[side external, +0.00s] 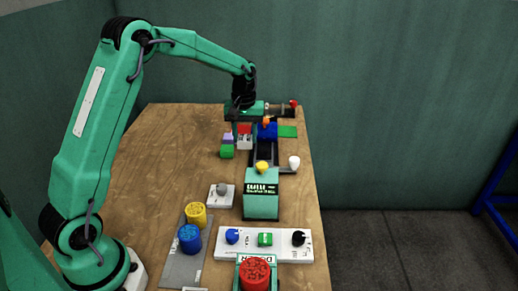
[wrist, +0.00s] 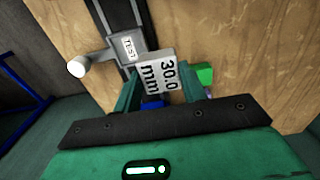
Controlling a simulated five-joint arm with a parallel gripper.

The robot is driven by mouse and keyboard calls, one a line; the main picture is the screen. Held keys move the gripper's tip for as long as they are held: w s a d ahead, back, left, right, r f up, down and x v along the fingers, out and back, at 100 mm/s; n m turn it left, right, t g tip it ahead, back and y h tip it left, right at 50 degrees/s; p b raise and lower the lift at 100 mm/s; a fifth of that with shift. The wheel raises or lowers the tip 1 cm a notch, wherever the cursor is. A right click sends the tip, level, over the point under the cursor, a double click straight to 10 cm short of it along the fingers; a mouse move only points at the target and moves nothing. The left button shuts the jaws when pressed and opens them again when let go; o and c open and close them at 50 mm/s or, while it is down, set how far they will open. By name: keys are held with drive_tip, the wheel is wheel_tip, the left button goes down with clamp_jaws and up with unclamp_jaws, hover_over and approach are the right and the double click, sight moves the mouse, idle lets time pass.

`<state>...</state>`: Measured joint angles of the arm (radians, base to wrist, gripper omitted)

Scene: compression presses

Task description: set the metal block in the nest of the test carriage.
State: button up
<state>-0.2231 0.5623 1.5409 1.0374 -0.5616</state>
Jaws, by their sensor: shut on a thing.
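The metal block (wrist: 158,72) is a pale grey block marked "30.0 mm" in the wrist view. My gripper (wrist: 160,88) is shut on it, one green finger on each side. In the side view the block (side external: 245,143) shows grey below my gripper (side external: 244,124), at the far end of the table. The test carriage (wrist: 112,50) lies beyond and left of the block in the wrist view, with a "TEST" label and a white knob (wrist: 77,68). In the side view this knob (side external: 294,161) is right of the dark rail. The nest is not clearly visible, and the block's height is unclear.
Small purple (side external: 228,138) and green (side external: 227,152) blocks stand left of the held block. A teal box (side external: 262,203) with a yellow knob stands at the rail's near end. A white control panel (side external: 265,244) is nearer. The table's left middle is clear.

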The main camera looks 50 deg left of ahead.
drive_tip(key=w+d, duration=0.1)
drive_tip(key=d, duration=0.1)
drive_tip(key=w+d, duration=0.2)
drive_tip(key=shift+w+d, duration=0.15)
drive_tip(key=shift+d, duration=0.25)
drive_tip(key=shift+f, duration=0.25)
drive_tip(key=shift+f, duration=2.75)
drive_tip(key=shift+f, duration=0.75)
drive_tip(key=o, duration=1.2)
drive_tip(key=shift+r, duration=0.1)
